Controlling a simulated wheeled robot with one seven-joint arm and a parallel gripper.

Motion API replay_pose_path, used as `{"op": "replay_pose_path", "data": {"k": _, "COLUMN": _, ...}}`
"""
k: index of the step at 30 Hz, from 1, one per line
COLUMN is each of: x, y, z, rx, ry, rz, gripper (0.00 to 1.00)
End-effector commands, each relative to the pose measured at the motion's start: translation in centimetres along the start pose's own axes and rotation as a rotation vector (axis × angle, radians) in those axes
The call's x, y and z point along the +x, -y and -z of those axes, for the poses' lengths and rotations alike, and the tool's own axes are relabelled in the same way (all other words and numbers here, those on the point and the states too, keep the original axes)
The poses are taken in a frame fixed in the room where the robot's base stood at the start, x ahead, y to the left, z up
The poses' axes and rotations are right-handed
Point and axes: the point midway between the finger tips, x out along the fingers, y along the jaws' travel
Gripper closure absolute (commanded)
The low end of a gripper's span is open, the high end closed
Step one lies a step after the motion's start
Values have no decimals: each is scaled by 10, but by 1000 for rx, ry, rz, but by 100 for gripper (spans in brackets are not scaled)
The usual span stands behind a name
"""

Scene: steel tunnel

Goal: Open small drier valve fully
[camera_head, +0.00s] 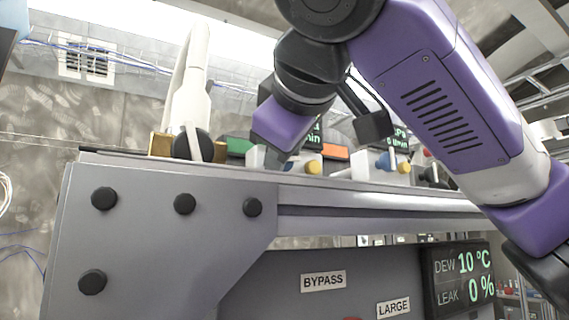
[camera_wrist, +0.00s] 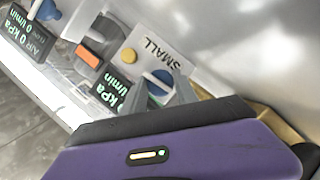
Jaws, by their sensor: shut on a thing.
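In the wrist view, a white plate marked SMALL (camera_wrist: 142,48) carries a round blue knob (camera_wrist: 160,78) and a smaller yellow knob (camera_wrist: 127,55). My gripper (camera_wrist: 158,90) has its two grey fingers on either side of the blue knob and is shut on it. The fingers and wrist housing hide part of the knob, and its exact angle is hard to read. In the head view, my gripper (camera_head: 277,160) reaches down behind the bench's top edge, beside a yellow knob (camera_head: 313,167). The blue knob it holds is hidden there.
A display with kPa and l/min (camera_wrist: 110,88) and an orange block (camera_wrist: 88,56) sit close by. Another blue knob (camera_head: 383,162) is further right. A white cylinder (camera_head: 190,105) stands at left. Below are BYPASS (camera_head: 323,280) and LARGE (camera_head: 393,306) labels and a DEW/LEAK display (camera_head: 459,278).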

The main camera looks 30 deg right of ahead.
Motion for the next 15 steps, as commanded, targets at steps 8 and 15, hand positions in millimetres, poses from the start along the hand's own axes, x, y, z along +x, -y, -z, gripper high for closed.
{"op": "replay_pose_path", "data": {"k": 8, "x": 0, "y": 2, "z": 0, "rx": -82, "ry": -1, "rz": -32, "gripper": 100}}
{"op": "replay_pose_path", "data": {"k": 15, "x": 0, "y": 1, "z": 0, "rx": -99, "ry": -1, "rz": -38, "gripper": 100}}
